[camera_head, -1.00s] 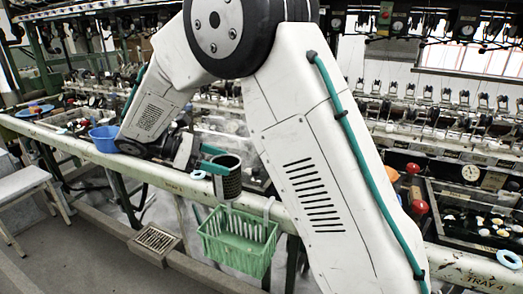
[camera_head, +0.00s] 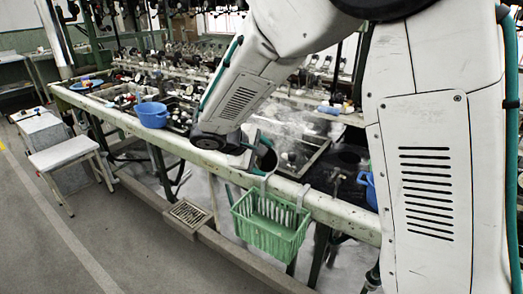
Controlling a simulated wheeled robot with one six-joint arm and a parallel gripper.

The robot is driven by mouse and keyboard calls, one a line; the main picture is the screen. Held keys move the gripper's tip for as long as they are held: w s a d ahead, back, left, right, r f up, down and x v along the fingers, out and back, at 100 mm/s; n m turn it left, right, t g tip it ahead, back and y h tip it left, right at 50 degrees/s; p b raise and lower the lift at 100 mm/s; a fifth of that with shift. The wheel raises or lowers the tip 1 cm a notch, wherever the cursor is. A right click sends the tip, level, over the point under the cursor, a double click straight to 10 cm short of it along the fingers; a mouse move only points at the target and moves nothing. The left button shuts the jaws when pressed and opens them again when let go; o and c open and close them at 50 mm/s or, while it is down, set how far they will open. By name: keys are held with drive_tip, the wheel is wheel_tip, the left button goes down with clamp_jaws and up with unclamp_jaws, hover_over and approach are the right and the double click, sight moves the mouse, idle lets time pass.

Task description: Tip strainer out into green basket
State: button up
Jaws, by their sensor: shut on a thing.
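The green basket (camera_head: 262,234) hangs by pale hooks from the front of the long pale rail, at the lower middle. Pale shapes show at its upper part; I cannot tell whether they are contents or slots. The strainer (camera_head: 266,159) is a dark cylinder just above the rail, above the basket in the picture. It looks tilted, with its dark mouth partly in view; its inside is too dark to read. My gripper (camera_head: 250,150), with teal fingers, is shut on the strainer from the left. My wrist hides part of the jaws.
The pale rail (camera_head: 330,211) runs along the basins behind the basket. A blue bowl (camera_head: 152,115) stands at the left, and a blue basin (camera_head: 368,188) is partly hidden by my arm. A white stool (camera_head: 62,153) and a drain grate (camera_head: 188,213) are in the left floor area.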

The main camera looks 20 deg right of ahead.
drive_tip(key=f+m+t, duration=0.1)
drive_tip(key=s+f+m+t+y, duration=0.1)
drive_tip(key=t, duration=0.1)
drive_tip(key=shift+d+f+t, duration=0.1)
drive_tip(key=shift+f+t, duration=0.15)
drive_tip(key=shift+t, duration=0.05)
drive_tip(key=shift+s+f+m+t, duration=0.15)
drive_tip(key=shift+f+m+t, duration=0.15)
drive_tip(key=shift+m+t, duration=0.5)
drive_tip(key=t, duration=0.1)
drive_tip(key=f+m+t, duration=0.1)
drive_tip(key=t, duration=0.1)
drive_tip(key=shift+s+d+m, duration=0.1)
drive_tip(key=shift+s+m, duration=0.1)
drive_tip(key=shift+m, duration=0.1)
drive_tip(key=shift+f+m+t+h, duration=0.1)
drive_tip(key=shift+m+t+h, duration=0.2)
drive_tip(key=shift+m+t, duration=0.75)
drive_tip(key=shift+s+m+t+h, duration=0.1)
drive_tip(key=shift+m+t+h, duration=0.2)
drive_tip(key=shift+m+t, duration=0.5)
